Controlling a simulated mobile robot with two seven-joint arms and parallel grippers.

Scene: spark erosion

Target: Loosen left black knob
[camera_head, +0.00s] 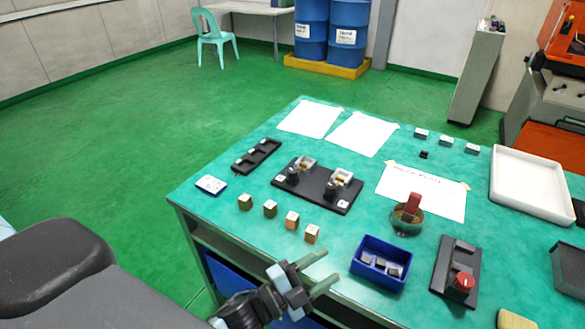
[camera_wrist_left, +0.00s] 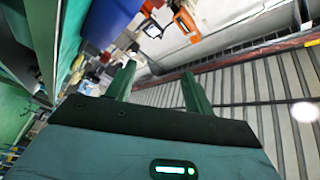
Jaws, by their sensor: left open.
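A black fixture plate (camera_head: 317,187) lies on the green table, with two metal clamps standing on it. The left black knob (camera_head: 292,174) is small and dark, at the front of the left clamp (camera_head: 305,163). A second dark knob (camera_head: 331,188) is by the right clamp (camera_head: 343,176). My left gripper (camera_head: 329,267) is open and empty at the table's front edge, well apart from the knobs. Its two fingers also show apart in the left wrist view (camera_wrist_left: 157,72), with nothing between them; no knob can be made out there. My right gripper is out of view.
Several small blocks (camera_head: 270,208) stand in a row between the fixture and the front edge. A blue bin (camera_head: 362,278), a bowl (camera_head: 405,226) with a red-brown piece and a red-knob device (camera_head: 441,274) are to the right. A black tray (camera_head: 258,155) lies left of the fixture.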

